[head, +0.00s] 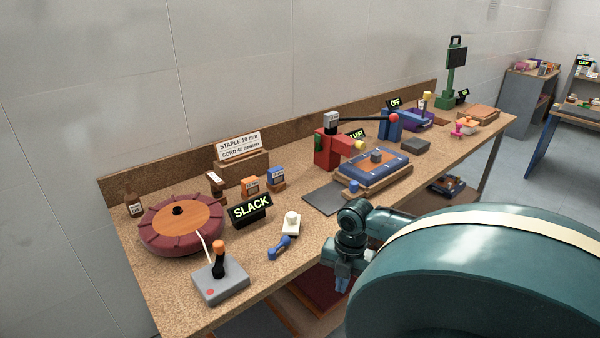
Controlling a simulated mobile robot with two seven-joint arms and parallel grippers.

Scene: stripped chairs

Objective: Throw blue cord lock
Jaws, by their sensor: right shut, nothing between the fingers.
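A small blue lever-shaped piece (280,247), the only loose blue part that looks like a cord lock, lies on the bench near its front edge. A pale cord (206,249) runs between that box and the round maroon seat (156,240). A black sign (250,207) behind reads SLACK. My right gripper (342,285) points down beyond the bench's front edge, right of the blue piece and apart from it. It is shut and empty. My left gripper is not in view.
A white-topped block (291,223) stands just behind the blue piece. A dark mat (324,198), a blue-edged seat pad (372,170) and a red clamp-like device (327,149) are farther right.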

